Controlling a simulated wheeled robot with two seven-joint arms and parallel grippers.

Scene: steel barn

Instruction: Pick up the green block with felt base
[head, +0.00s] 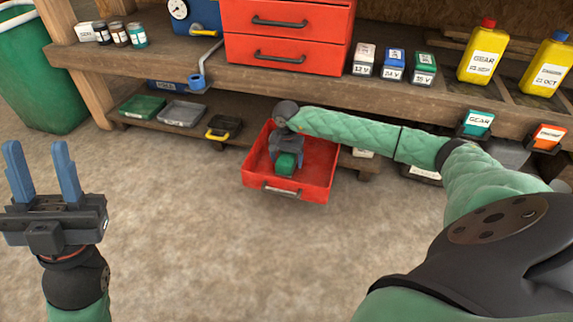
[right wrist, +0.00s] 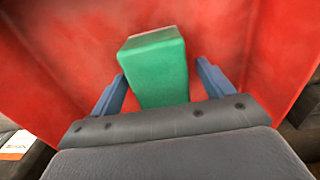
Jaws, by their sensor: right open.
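The green block (head: 286,165) is in the red open drawer (head: 318,172) below the shelf in the head view. In the right wrist view the green block (right wrist: 155,66) stands between the two blue fingers of my right gripper (right wrist: 162,85), with gaps on both sides. Its base is hidden, so I cannot see the felt. My right gripper (head: 287,152) is open around the block, inside the drawer. My left gripper (head: 42,175) is open and empty above the floor at the left, fingers pointing up.
The workbench (head: 330,84) holds a red drawer cabinet (head: 290,35), small labelled boxes and yellow bottles (head: 483,52). Trays lie on the lower shelf (head: 165,125). A green bin (head: 40,80) stands at the left. The floor (head: 210,240) in front is clear.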

